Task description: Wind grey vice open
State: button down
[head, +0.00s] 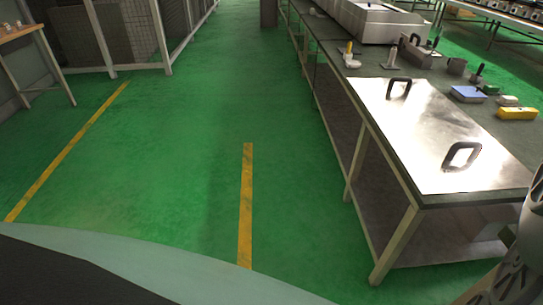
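A grey, blocky item (415,52) stands on the workbench at the upper right of the head view, towards the back. It may be the grey vice, but it is too small and far to be sure. Its jaws and handle cannot be made out, so I cannot tell how far it is open. Part of my own body shows at the lower right edge. My gripper is not in view, and nothing visible touches the grey item.
The long workbench (413,207) runs along the right, with a shiny metal plate (425,125) bearing two dark handles. Beside the plate lie a blue-topped box (467,94) and a yellow item (517,113). The green floor (190,165) left of the bench is clear. A small table (22,32) stands far left.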

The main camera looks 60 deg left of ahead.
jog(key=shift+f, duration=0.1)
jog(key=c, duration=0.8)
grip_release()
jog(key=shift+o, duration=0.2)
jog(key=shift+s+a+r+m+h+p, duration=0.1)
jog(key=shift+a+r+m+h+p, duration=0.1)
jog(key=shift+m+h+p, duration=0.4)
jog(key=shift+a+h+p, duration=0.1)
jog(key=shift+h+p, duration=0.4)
jog(key=shift+p, duration=0.1)
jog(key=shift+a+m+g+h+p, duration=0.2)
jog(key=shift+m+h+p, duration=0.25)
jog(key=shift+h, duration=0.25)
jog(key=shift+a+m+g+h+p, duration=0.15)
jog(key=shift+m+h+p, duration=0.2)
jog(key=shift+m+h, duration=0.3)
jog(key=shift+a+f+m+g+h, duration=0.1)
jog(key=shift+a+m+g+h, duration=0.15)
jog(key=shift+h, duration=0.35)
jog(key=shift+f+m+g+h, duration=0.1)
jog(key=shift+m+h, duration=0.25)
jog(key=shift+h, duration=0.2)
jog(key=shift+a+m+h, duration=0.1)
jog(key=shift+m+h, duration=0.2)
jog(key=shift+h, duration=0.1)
jog(key=shift+b, duration=0.35)
